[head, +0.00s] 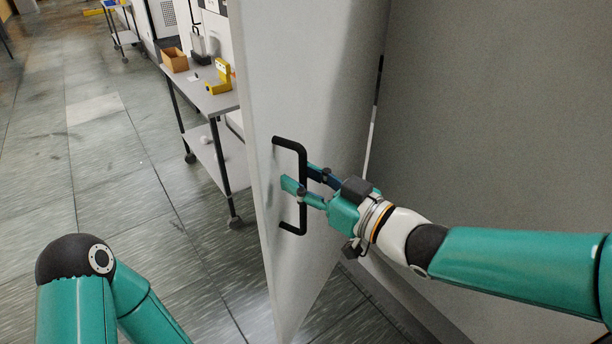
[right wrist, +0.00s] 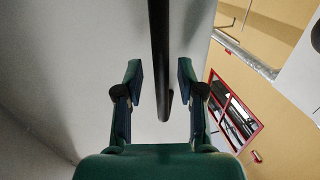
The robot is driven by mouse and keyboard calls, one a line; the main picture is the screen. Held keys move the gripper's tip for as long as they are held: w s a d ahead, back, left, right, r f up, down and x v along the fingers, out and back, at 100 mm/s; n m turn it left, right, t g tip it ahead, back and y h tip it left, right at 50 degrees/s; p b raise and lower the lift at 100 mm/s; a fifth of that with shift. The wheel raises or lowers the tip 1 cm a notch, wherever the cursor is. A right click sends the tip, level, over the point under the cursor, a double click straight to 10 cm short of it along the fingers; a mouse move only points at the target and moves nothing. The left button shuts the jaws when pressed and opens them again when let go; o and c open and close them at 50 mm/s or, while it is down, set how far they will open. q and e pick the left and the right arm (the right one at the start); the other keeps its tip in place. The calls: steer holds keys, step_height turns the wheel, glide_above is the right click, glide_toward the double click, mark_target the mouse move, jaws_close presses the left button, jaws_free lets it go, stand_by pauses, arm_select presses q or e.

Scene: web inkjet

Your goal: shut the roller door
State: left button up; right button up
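The roller door (head: 268,75) is a pale grey panel that stands swung out from the grey housing, open, in the middle of the head view. A black U-shaped handle (head: 303,216) is fixed upright on its face. My right gripper (head: 299,178) is at the handle's bar, with its fingers on either side. In the right wrist view the black handle (right wrist: 160,40) runs between the two open fingers (right wrist: 160,72), with a gap on each side. My left arm shows at the lower left of the head view; its gripper is out of view.
A grey trolley (head: 212,101) stands left of the door, bearing a cardboard box (head: 175,60) and a yellow device (head: 221,77). The tiled floor (head: 110,180) at left is clear. A grey wall panel (head: 490,110) fills the right side.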

steer(key=shift+a, duration=0.1)
jaws_close()
stand_by(0.3)
